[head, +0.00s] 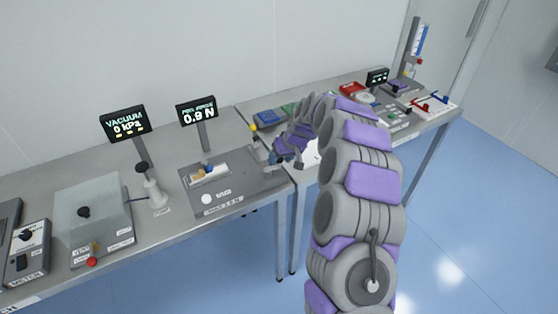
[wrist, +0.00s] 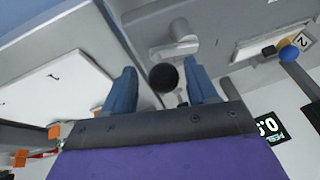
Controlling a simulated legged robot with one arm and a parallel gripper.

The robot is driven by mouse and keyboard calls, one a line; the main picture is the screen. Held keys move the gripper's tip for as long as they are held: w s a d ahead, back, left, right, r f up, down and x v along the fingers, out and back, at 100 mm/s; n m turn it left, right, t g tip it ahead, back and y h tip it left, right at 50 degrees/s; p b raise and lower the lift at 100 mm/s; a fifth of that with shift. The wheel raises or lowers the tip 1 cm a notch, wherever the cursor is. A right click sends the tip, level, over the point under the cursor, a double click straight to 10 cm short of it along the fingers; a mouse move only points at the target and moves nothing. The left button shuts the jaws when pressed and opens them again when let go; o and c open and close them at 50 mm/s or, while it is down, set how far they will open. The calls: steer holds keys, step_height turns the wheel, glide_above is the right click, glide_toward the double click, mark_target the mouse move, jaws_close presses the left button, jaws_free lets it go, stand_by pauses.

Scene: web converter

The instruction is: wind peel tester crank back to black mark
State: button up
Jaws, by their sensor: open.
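The peel tester (head: 235,200) is a grey plate on the bench, with a small sample block (head: 208,174) on it. Its display (head: 197,112) reads 0.9 N. My gripper (head: 272,157) is at the tester's right end. In the wrist view my gripper (wrist: 160,68) is open, its two blue fingers apart. The crank's round black knob (wrist: 164,78) appears between the fingers, with space on both sides; contact is not visible. The grey crank arm (wrist: 174,46) lies beyond the knob. I cannot make out the black mark in either view.
Left of the tester stand a white hand pump (head: 155,190), a clear-lidded vacuum box (head: 92,215) and a vacuum display (head: 123,123) reading 0 kPa. Blue floor (head: 480,230) is open at right.

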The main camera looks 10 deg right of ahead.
steer(key=shift+d+f, duration=0.2)
steer(key=shift+f, duration=0.1)
steer(key=shift+a, duration=0.75)
steer(key=shift+c, duration=2)
steer(key=shift+d, duration=0.4)
steer(key=c, duration=0.5)
steer(key=shift+a, duration=0.15)
steer(key=shift+c, duration=0.7)
